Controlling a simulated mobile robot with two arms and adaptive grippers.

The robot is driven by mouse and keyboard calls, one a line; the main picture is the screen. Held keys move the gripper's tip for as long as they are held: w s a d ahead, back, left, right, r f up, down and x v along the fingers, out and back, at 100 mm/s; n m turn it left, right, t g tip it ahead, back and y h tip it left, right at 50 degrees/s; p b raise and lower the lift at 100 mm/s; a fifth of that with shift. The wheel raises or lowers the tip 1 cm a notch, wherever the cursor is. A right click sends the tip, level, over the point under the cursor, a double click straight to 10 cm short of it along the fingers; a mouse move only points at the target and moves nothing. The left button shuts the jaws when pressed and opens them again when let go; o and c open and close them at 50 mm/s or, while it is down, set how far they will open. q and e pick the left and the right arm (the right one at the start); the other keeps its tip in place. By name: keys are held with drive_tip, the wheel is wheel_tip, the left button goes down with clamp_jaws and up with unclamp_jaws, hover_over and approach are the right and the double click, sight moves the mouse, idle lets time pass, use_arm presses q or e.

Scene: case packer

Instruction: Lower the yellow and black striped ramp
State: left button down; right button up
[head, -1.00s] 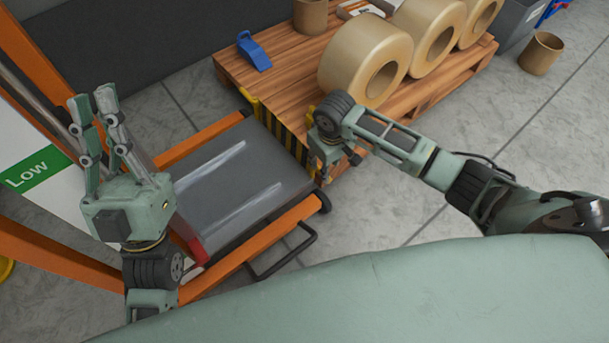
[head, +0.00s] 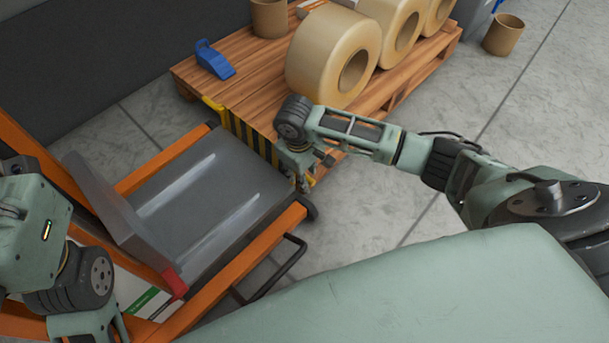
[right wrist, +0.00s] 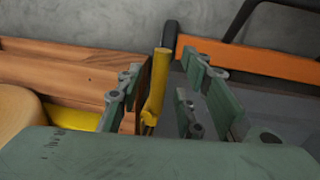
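The yellow and black striped ramp (head: 250,136) stands upright between the pallet's near end and the grey cart platform in the head view. My right gripper (head: 302,178) is at the ramp's right end. In the right wrist view its fingers (right wrist: 163,98) are apart, with the ramp's yellow edge (right wrist: 158,80) between them. The edge lies closer to the left finger; I cannot tell whether they touch. My left gripper (head: 35,235) is at the left picture edge, away from the ramp, its fingers out of view.
The orange cart (head: 230,262) with its grey platform (head: 185,215) adjoins the wooden pallet (head: 245,85). The pallet bears large tan rolls (head: 315,55), a blue dispenser (head: 214,60) and a brown cylinder (head: 269,18). Another brown cylinder (head: 502,36) stands on open floor at right.

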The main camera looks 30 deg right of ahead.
drive_tip(key=shift+c, duration=0.2)
clamp_jaws()
idle(0.5)
